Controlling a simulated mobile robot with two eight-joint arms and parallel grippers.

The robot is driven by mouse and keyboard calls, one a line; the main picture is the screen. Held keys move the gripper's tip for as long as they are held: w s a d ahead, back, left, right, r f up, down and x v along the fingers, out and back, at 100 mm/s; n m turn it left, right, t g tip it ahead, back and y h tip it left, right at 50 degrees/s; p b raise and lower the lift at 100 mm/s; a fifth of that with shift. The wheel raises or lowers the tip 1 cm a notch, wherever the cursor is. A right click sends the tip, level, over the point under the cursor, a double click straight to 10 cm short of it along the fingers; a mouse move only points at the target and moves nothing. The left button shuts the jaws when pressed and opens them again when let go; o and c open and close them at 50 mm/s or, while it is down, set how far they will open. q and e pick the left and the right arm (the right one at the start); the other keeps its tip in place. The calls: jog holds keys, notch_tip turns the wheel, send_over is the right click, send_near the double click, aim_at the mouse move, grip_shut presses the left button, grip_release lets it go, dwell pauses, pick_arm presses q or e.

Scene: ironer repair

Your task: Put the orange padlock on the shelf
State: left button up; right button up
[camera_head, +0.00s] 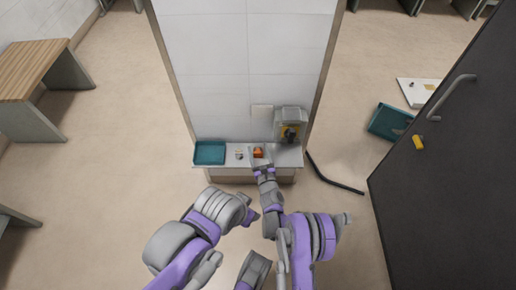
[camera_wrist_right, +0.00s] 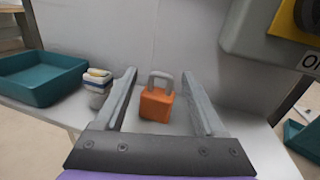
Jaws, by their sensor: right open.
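The orange padlock (camera_wrist_right: 156,103) with its grey shackle stands upright on a white shelf against the wall. In the head view the padlock (camera_head: 258,152) is on the narrow shelf (camera_head: 222,170), small in the picture. My right gripper (camera_head: 260,162) is at the padlock; in the right wrist view the gripper (camera_wrist_right: 157,90) is open, with one finger on each side of the padlock and gaps between. My left gripper (camera_head: 254,216) is low in front of the shelf, away from the padlock; its jaws are too small to judge.
A teal tray (camera_head: 209,153) stands left on the shelf, with a small white container (camera_wrist_right: 97,86) beside it. A grey box (camera_head: 290,124) with a yellow switch is on the wall at right. A teal bin (camera_head: 390,121) and a dark door (camera_head: 440,170) are to the right.

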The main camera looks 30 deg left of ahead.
jog(key=p+v, duration=0.1)
jog(key=v, duration=0.8)
jog(key=shift+s+d, duration=0.25)
jog(key=shift+d, duration=0.05)
jog(key=shift+r, duration=0.15)
